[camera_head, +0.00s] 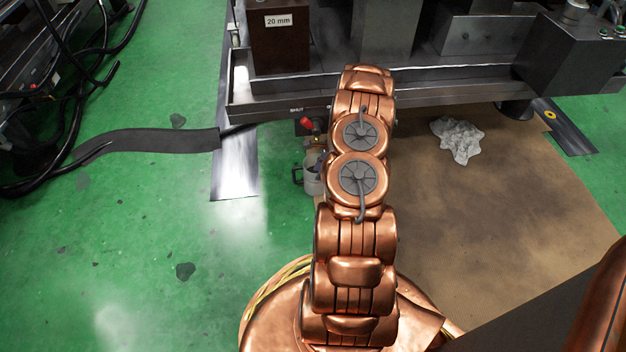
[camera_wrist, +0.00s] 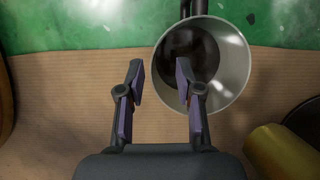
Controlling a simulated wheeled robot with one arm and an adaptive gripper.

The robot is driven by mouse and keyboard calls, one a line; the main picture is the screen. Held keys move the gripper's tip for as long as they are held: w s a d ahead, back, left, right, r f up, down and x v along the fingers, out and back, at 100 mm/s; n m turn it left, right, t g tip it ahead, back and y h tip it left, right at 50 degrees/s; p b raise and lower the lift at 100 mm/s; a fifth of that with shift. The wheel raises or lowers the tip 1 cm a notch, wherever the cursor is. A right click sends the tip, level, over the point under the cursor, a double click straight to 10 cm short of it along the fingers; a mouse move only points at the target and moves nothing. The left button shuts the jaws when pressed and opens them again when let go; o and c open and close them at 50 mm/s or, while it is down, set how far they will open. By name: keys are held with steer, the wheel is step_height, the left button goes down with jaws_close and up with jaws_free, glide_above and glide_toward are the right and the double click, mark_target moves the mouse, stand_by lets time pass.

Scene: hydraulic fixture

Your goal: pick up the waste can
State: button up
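The waste can (camera_wrist: 238,70) is a light grey, open-topped can with a dark inside and a black handle at its far side in the wrist view. In the head view a pale can with a dark handle (camera_head: 312,184) stands on the floor, partly hidden behind my arm. My gripper (camera_wrist: 160,80) is open and empty. Its right finger overlaps the can's left rim in the picture; I cannot tell whether that fingertip is above or inside the can. Its left finger is left of the can, over brown sheet.
A metal bench (camera_head: 440,102) stands just beyond the can, with a red-knobbed valve (camera_head: 307,125) under its edge. A brown sheet (camera_head: 500,215) bears a crumpled white rag (camera_head: 458,138). A yellow cylinder (camera_wrist: 284,153) lies right of the gripper. Green floor is open at left.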

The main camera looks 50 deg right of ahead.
mark_target(311, 184)
steer(key=b+x, duration=0.1)
steer(key=x, duration=0.2)
steer(key=shift+a+f, duration=0.1)
steer(key=shift+f, duration=0.15)
jaws_close()
stand_by(0.5)
